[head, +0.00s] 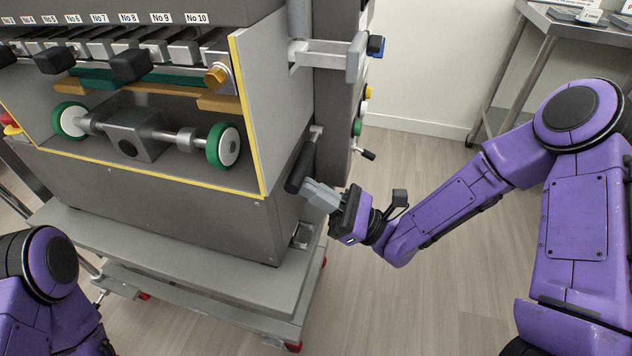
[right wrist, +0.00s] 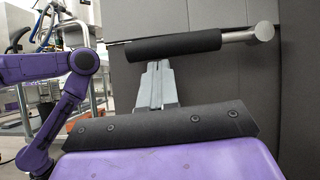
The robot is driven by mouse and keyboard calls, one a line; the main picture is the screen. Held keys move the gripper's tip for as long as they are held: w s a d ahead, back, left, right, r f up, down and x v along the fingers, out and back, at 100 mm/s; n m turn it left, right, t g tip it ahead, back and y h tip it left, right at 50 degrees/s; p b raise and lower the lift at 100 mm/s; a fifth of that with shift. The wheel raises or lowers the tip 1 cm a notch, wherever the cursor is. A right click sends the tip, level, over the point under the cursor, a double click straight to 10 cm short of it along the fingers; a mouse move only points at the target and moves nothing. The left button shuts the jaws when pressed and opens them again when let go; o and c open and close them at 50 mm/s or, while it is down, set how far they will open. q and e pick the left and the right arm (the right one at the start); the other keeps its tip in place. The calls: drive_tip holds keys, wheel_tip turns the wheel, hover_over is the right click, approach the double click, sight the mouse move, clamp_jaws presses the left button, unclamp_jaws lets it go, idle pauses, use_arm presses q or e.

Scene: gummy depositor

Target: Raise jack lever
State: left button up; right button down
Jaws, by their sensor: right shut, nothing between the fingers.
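The jack lever (head: 301,167) is a black cylindrical grip on a metal rod at the right side of the grey machine. In the head view it slants, with its lower end toward me. My right gripper (head: 312,192) is shut and empty, its grey fingertips beside the lower part of the grip. In the right wrist view the lever's black grip (right wrist: 172,46) lies across the tips of the shut fingers (right wrist: 157,72). I cannot tell whether they touch. My left gripper is out of view; only part of my left arm shows at lower left.
The grey depositor machine (head: 150,200) stands on a wheeled metal base (head: 180,255). A metal bracket (head: 325,52) and coloured knobs (head: 357,127) stick out on its right side. A steel table (head: 560,30) stands at the back right. The floor (head: 420,280) between is clear.

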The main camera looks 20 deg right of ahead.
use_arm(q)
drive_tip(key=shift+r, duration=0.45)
use_arm(e)
drive_tip(key=shift+r+m+t, duration=0.2)
drive_tip(key=shift+m+t, duration=0.2)
drive_tip(key=shift+m, duration=0.2)
